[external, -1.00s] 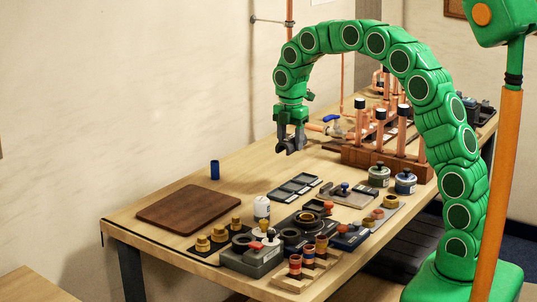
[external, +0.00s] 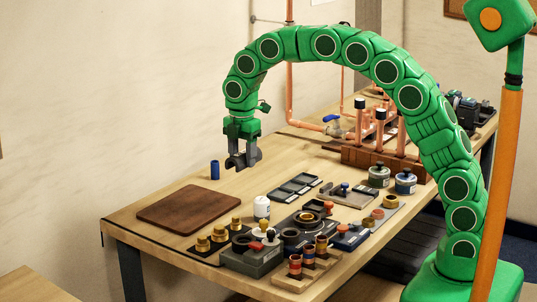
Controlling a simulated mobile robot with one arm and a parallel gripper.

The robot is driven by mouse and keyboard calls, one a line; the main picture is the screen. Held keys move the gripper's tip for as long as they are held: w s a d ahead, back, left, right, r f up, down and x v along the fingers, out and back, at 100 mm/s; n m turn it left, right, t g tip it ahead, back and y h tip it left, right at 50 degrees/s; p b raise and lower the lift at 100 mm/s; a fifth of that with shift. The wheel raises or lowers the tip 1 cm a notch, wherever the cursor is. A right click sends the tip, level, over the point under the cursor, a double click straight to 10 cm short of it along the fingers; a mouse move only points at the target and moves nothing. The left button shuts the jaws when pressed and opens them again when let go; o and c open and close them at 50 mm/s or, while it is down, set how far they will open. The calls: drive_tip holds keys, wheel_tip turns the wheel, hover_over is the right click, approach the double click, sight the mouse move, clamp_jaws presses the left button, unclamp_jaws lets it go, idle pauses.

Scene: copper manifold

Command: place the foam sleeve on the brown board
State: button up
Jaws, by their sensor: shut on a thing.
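The brown board (external: 188,209) lies flat on the left part of the bench, with its top bare. My gripper (external: 242,158) is above the bench, up and to the right of the board, pointing down. It is shut on a small dark grey piece, which I take to be the foam sleeve (external: 246,160). The sleeve is held in the air, apart from the board. The grey jaws and the dark piece blend together, so its exact shape is hard to tell.
A blue cylinder (external: 215,170) stands behind the board, close to my gripper in the picture. A white bottle (external: 262,208) and brass fittings (external: 219,234) stand right and front of the board. Dark trays (external: 293,187) lie further right. A copper manifold (external: 380,135) stands at the back.

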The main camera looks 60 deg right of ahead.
sight(231, 160)
drive_tip(key=a, duration=0.5)
drive_tip(key=shift+s+a+r, duration=0.1)
drive_tip(key=shift+s+a, duration=0.15)
drive_tip(key=shift+a, duration=0.3)
drive_tip(key=shift+w+a+f, duration=0.55)
drive_tip(key=shift+w+f, duration=1.05)
drive_tip(key=shift+w, duration=0.6)
drive_tip(key=shift+w+a+f, duration=0.55)
drive_tip(key=shift+w+f, duration=1)
drive_tip(key=shift+w, duration=0.7)
drive_tip(key=shift+w+a+f, duration=0.55)
drive_tip(key=shift+w+f, duration=1.05)
drive_tip(key=shift+w, duration=0.6)
drive_tip(key=shift+f, duration=0.1)
drive_tip(key=shift+w+f, duration=0.1)
drive_tip(key=shift+w, duration=0.05)
drive_tip(key=shift+f, duration=1.55)
drive_tip(key=shift+f, duration=0.15)
